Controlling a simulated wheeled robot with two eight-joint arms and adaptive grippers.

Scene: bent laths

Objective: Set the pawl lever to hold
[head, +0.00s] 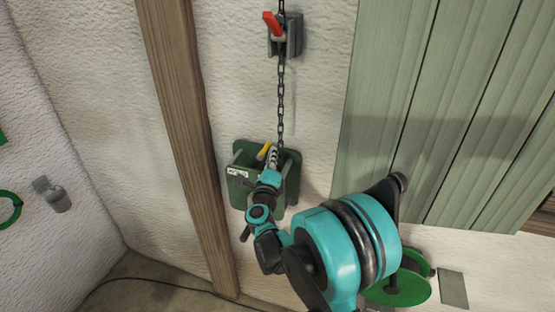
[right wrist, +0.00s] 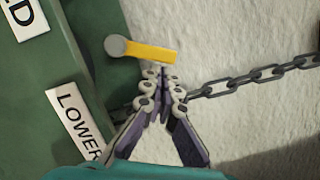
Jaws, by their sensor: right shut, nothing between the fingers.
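The pawl lever is a short yellow bar (head: 263,151) on the green winch housing (head: 239,190) on the wall. In the right wrist view the yellow lever (right wrist: 150,53) extends rightward from a round grey pivot (right wrist: 115,46). A label reading LOWER (right wrist: 72,120) is on the green housing, and another label (right wrist: 25,28), cut off, shows only a final D. My right gripper (head: 272,155) is shut and empty. In the wrist view its fingertips (right wrist: 163,76) are just below the lever's free end; I cannot tell whether they touch it.
A chain (head: 280,100) runs up from the winch to a grey block (head: 293,38) with a red lever (head: 272,24). A wooden post (head: 180,120) stands to the left, green boards (head: 430,110) to the right. A green reel (head: 405,285) is low at the right.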

